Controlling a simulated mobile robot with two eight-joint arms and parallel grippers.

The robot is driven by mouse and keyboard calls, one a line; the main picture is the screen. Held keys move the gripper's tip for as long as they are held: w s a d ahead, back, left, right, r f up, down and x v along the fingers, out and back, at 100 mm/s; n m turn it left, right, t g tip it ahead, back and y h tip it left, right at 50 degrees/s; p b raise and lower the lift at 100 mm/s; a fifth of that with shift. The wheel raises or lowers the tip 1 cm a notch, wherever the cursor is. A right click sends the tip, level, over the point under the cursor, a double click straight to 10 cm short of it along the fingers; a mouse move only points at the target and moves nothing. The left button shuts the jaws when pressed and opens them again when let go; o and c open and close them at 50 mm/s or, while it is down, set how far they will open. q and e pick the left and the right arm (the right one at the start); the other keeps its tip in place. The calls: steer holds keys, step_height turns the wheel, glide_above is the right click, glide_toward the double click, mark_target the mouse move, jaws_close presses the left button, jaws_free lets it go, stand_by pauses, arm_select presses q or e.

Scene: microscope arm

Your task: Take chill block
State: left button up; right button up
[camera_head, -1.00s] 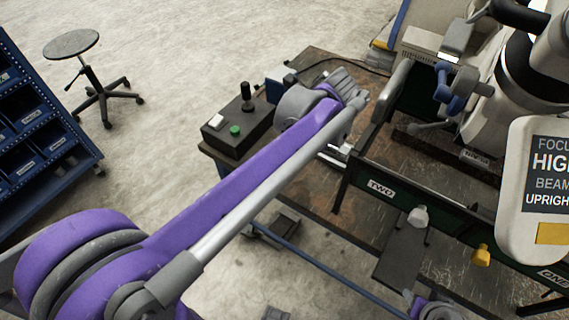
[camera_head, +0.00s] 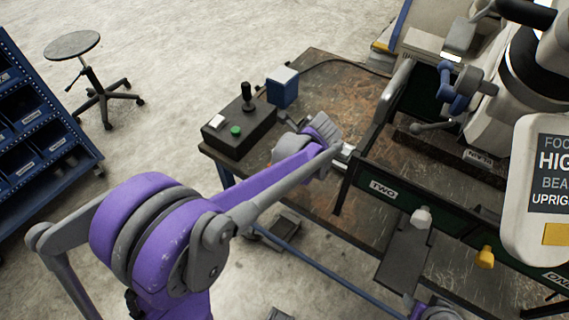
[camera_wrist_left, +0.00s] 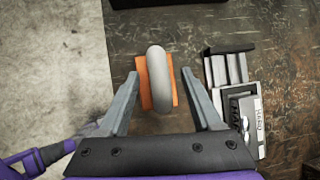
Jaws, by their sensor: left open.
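In the left wrist view, an orange block with a thick grey rounded handle (camera_wrist_left: 158,75) lies on the worn brown table. I cannot tell from any label whether it is the chill block. My left gripper (camera_wrist_left: 160,77) is open, with one finger on each side of the handle, and holds nothing. In the head view my left gripper (camera_head: 322,128) is over the table's left part, and its wrist hides the orange block. A blue block with a pale top (camera_head: 283,88) stands behind the control box. My right gripper is not in view.
A black control box (camera_head: 238,131) with joystick and green button stands left of the gripper. A metal fixture with a labelled plate (camera_wrist_left: 240,110) is close on the right. The dark green frame marked TWO (camera_head: 383,188) and the microscope (camera_head: 500,110) fill the right side.

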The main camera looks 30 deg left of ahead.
arm_select(q)
steer(key=shift+w+a+f, duration=0.15)
steer(key=shift+a+f, duration=0.2)
steer(key=shift+f, duration=0.25)
jaws_close()
steer(key=shift+r, duration=0.1)
stand_by(0.9)
